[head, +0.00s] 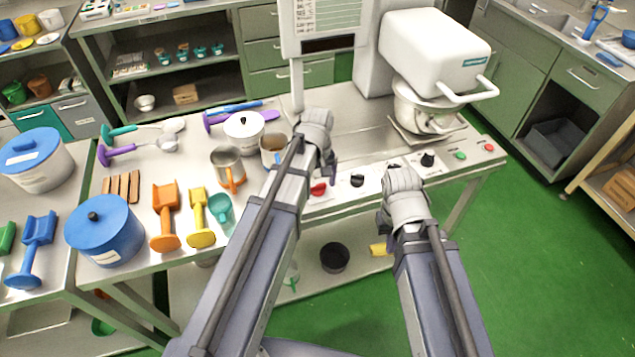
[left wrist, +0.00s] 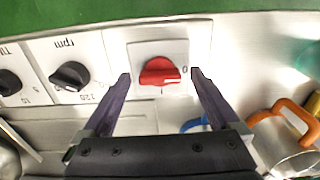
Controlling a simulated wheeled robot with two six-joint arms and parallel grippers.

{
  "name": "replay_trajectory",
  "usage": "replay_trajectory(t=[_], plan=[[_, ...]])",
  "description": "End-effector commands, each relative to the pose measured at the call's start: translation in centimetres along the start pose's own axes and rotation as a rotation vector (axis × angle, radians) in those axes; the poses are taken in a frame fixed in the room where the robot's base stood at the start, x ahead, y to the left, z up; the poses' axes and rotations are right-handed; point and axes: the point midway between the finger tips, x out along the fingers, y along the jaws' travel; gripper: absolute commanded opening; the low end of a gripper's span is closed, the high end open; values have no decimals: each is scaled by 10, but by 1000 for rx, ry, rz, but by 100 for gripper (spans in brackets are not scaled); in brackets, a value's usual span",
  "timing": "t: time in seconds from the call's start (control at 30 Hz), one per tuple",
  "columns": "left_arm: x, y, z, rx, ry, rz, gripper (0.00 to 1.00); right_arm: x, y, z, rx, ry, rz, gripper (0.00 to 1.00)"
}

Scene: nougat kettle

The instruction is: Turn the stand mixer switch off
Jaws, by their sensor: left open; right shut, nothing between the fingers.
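The stand mixer (head: 435,52) is white, with a bowl under its head, at the back right of the bench. A red rotary switch (head: 318,188) sits on the front control panel. In the left wrist view the red switch (left wrist: 160,72) is on a pale plate, its ridge lying roughly sideways, with a 0 at its right and a mark below. My left gripper (head: 326,168) is open, its fingertips either side of the switch in the wrist view; I cannot tell whether they touch it. My right gripper (head: 383,218) is shut and empty, in front of the panel.
Black knobs (head: 357,180) (head: 427,159), a green button (head: 460,156) and a red button (head: 489,147) line the panel. A metal mug with an orange handle (head: 229,167) and a white lidded pot (head: 243,133) stand left of my left gripper. Scoops and a blue pot crowd further left.

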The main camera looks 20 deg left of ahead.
Motion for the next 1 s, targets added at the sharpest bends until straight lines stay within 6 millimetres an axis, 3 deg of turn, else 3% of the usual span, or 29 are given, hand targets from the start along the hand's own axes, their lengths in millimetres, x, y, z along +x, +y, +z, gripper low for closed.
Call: replay_trajectory(t=[0.37,1.0], plan=[[-7,0,0,1,0,0,95,-7,1,0,0,0,0,0],[-77,0,0,0,0,0,95,-77,7,4,-2,0,0,0]])
